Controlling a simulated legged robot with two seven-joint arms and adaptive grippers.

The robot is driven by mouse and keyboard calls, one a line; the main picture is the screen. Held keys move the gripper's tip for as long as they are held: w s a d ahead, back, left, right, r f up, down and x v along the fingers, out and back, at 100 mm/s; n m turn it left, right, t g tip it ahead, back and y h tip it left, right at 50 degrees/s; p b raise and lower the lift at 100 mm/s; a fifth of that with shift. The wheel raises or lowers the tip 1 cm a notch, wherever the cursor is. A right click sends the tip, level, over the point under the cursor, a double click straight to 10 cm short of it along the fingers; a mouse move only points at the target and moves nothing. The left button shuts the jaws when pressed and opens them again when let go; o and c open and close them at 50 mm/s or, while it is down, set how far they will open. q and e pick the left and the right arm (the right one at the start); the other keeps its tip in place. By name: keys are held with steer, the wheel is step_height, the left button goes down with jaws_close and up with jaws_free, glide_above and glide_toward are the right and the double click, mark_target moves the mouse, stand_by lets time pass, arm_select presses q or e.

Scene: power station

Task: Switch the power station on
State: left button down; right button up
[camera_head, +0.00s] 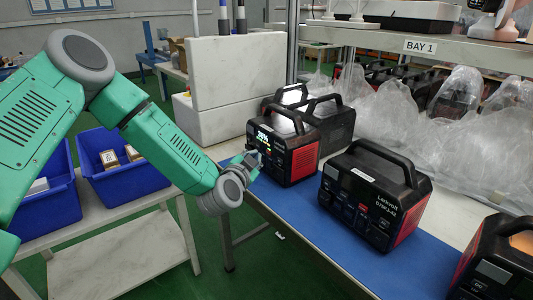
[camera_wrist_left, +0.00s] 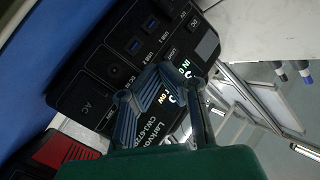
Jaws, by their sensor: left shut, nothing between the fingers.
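A black power station with red sides (camera_head: 297,160) stands on the blue mat, its front panel turned toward my left gripper. Its display (camera_head: 264,136) is lit with bright characters, and green characters also show on it in the wrist view (camera_wrist_left: 186,68). The wrist view shows the front panel (camera_wrist_left: 110,62) tilted, with AC, USB and DC markings. My left gripper (camera_head: 250,161) is shut and empty, close in front of the panel. Its fingers (camera_wrist_left: 155,88) cover part of the panel, and I cannot tell if they touch it. My right gripper is not in view.
Another power station (camera_head: 372,197) stands to the right, and one more (camera_head: 497,262) at the lower right corner. Others (camera_head: 335,122) stand just behind. A shelf marked BAY 1 (camera_head: 455,51) and plastic-wrapped goods (camera_head: 400,108) lie behind. Blue bins (camera_head: 113,177) stand left.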

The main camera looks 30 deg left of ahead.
arm_select(q)
steer(key=shift+s+d, duration=0.1)
steer(key=shift+d, duration=0.05)
steer(key=s+a+p, duration=0.2)
steer(key=s, duration=0.3)
steer(key=shift+s+a, duration=0.2)
steer(key=shift+a, duration=0.2)
stand_by(0.7)
